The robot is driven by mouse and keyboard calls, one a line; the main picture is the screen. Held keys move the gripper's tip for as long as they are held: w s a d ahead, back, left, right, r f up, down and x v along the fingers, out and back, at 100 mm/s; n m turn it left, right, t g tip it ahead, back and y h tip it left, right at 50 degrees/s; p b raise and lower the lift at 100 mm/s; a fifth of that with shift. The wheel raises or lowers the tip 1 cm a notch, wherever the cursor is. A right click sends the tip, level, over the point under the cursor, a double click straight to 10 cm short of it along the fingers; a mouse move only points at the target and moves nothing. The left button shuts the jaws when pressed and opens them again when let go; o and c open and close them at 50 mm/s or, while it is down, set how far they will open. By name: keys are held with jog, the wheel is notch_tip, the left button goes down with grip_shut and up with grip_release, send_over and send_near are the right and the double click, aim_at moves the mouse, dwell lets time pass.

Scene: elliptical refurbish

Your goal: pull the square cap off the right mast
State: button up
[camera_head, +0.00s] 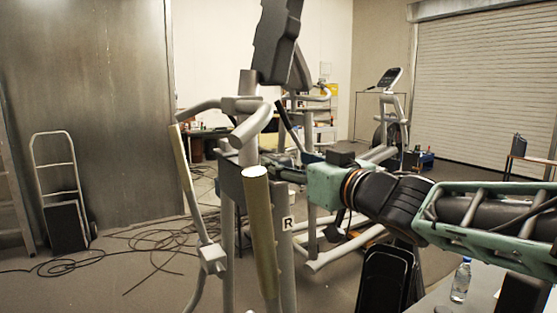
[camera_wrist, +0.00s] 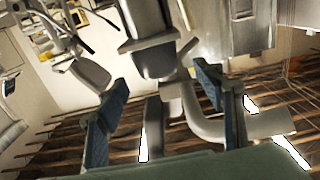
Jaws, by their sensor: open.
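An elliptical machine with grey tubes and a dark console (camera_head: 281,42) stands in front of me. An upright post marked R (camera_head: 287,224), the right mast, shows at the middle of the head view. My arm reaches in from the right, and my gripper (camera_head: 262,170) is at the height of the top of that post. In the wrist view my gripper (camera_wrist: 160,82) is open, with blue-padded fingers apart. Grey tubes (camera_wrist: 180,101) and a dark grey block-like part (camera_wrist: 150,50) show between and beyond the fingers. I cannot clearly make out the square cap or whether the fingers touch anything.
A tan handle bar (camera_head: 260,230) stands upright close before the gripper. Cables (camera_head: 165,245) lie on the floor at left, near a hand truck (camera_head: 58,190). A bottle (camera_head: 461,280) stands on a pale table at lower right. Another machine (camera_head: 390,110) stands behind.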

aim_at(270, 154)
jog(key=shift+x, duration=2.75)
jog(key=shift+s, duration=0.1)
grip_shut()
